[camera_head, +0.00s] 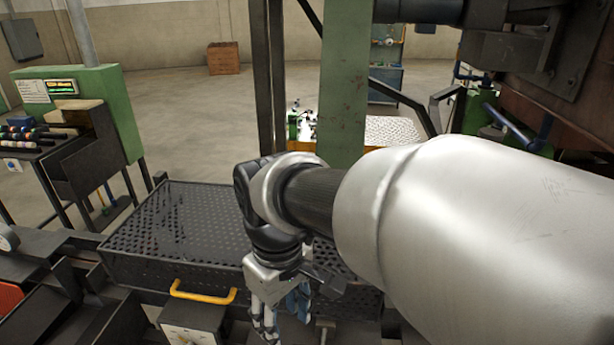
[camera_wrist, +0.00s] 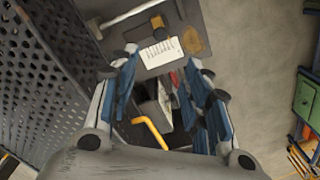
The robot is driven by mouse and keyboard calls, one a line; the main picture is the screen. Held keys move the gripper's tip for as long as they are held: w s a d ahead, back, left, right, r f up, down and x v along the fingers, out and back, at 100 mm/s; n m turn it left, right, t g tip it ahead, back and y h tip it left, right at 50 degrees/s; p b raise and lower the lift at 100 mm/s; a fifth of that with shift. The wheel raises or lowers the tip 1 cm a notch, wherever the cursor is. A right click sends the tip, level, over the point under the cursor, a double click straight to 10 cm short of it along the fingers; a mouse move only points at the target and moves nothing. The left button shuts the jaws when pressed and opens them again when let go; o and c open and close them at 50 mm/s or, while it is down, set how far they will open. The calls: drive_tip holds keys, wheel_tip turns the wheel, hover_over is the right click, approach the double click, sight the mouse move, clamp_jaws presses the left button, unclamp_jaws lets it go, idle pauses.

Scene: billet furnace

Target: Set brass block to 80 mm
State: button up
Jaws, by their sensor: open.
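In the wrist view, a small yellow-brown block (camera_wrist: 157,22) sits on a grey panel beyond my fingertips. I cannot tell if it is the brass block. A white label with printed lines (camera_wrist: 160,52) and a tan patch (camera_wrist: 193,40) lie beside it. No 80 mm mark can be read. My gripper (camera_wrist: 162,75) is open with nothing between its blue-padded fingers. In the head view, my gripper (camera_head: 280,312) points down in front of the perforated box, right of its yellow handle (camera_head: 203,295). The panel is hidden in the head view.
A dark perforated box (camera_head: 175,225) lies left of my arm. A green post (camera_head: 345,80) stands behind the arm. A green cabinet (camera_head: 115,110) with a small display stands at the left. A pale-faced box (camera_head: 190,335) sits below the handle. Open floor lies further back.

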drive_tip(key=f+b, duration=0.2)
drive_tip(key=f, duration=0.6)
drive_tip(key=f+b, duration=0.2)
drive_tip(key=f, duration=0.6)
drive_tip(key=shift+s+d+f, duration=0.15)
drive_tip(key=shift+d+f, duration=0.05)
drive_tip(key=shift+f, duration=0.15)
drive_tip(key=shift+c, duration=0.6)
clamp_jaws()
